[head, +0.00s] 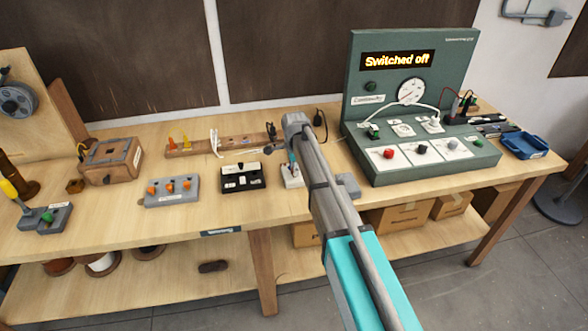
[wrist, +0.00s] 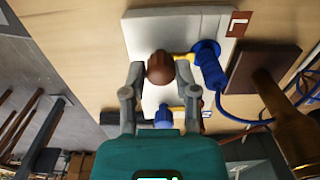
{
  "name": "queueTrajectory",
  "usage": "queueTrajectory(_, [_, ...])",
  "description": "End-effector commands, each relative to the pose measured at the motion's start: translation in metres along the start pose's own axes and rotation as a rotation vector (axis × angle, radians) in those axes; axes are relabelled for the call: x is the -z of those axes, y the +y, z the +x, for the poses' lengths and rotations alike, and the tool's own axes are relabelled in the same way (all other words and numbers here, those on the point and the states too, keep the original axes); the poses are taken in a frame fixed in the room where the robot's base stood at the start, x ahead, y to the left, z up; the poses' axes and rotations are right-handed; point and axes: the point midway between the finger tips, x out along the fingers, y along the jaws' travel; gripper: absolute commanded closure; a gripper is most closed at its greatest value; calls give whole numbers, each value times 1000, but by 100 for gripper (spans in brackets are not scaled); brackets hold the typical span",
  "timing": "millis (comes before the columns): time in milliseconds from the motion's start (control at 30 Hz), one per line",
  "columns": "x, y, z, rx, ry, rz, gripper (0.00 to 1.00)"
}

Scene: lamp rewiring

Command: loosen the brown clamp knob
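The brown clamp knob (wrist: 160,67) shows in the wrist view, standing on a white block (wrist: 172,28) with an "L" label. My gripper (wrist: 160,72) has one fingertip on each side of the knob, and both look to touch it. A blue plug (wrist: 208,62) with a blue cable sits just right of the knob. A second blue part (wrist: 163,116) shows nearer my wrist. In the head view my arm hides the knob and most of the gripper; part of the white block (head: 291,181) shows beside the arm.
A green test panel (head: 440,165) reading "Switched off" stands to the right. A black box (head: 243,178) and a grey box with orange knobs (head: 172,192) lie to the left. In the wrist view, a brown block (wrist: 252,62) and a brown cylinder (wrist: 285,115) stand close on the right.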

Motion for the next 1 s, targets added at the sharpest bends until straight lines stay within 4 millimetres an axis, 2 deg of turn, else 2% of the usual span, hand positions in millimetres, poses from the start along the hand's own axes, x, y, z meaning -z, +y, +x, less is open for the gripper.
queueTrajectory(33, [0, 0, 0, 0, 0, 0, 79])
queueTrajectory(133, [0, 0, 0, 0, 0, 0, 98])
queueTrajectory(167, [0, 0, 0, -1, 0, 0, 100])
queueTrajectory(233, [-4, -2, 0, -1, 0, 0, 100])
queueTrajectory(667, [3, 1, 0, -1, -1, -69, 100])
queueTrajectory(1000, [3, 1, 0, -2, 1, -298, 100])
